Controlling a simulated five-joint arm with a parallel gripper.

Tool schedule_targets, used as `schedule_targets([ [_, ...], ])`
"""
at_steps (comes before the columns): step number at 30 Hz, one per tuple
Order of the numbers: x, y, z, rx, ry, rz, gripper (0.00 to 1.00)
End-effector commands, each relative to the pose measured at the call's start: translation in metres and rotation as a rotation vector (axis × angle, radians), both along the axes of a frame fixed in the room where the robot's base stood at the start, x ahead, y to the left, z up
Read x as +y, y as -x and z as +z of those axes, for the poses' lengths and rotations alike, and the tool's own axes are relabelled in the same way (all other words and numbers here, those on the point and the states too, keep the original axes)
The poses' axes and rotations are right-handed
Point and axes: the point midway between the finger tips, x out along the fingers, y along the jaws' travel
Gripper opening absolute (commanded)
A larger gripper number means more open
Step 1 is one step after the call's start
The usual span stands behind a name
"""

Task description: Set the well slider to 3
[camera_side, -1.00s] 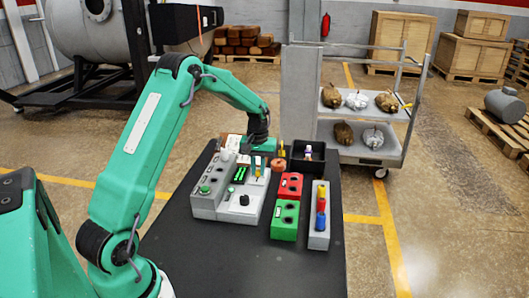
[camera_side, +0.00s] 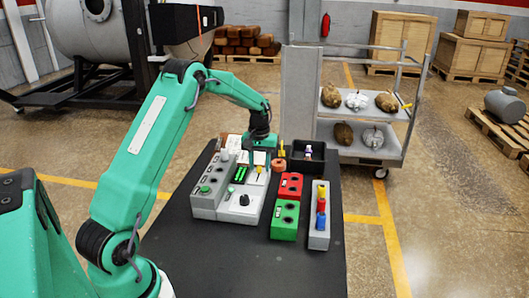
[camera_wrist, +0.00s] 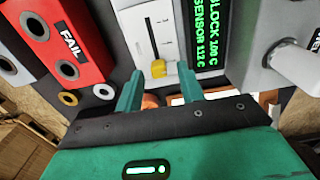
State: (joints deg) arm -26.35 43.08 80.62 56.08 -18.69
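The slider is a small yellow knob (camera_wrist: 158,69) on a white panel (camera_wrist: 136,28) with a dark vertical slot. In the wrist view the knob sits at the slot's lower end, nearest my gripper. Any number by it is too small to read. The knob also shows in the side view (camera_side: 260,171) on the grey control unit (camera_side: 207,204).
A red block (camera_wrist: 88,45) labelled FAIL stands left. A green block (camera_side: 284,222), a grey rack (camera_side: 319,238) with coloured pieces and a black bin (camera_side: 317,165) share the table. The table's front is clear.

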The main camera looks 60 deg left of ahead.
Motion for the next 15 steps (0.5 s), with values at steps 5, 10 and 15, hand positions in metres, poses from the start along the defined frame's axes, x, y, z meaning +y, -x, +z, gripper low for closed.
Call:
schedule_targets([
  [5, -0.001, 0.0, 0.003, 0.001, 0.001, -0.001, 0.38],
  [10, 0.0, 0.0, 0.017, -0.001, -0.001, 0.0, 0.38],
  [15, 0.0, 0.0, 0.038, -0.002, -0.001, 0.0, 0.38],
])
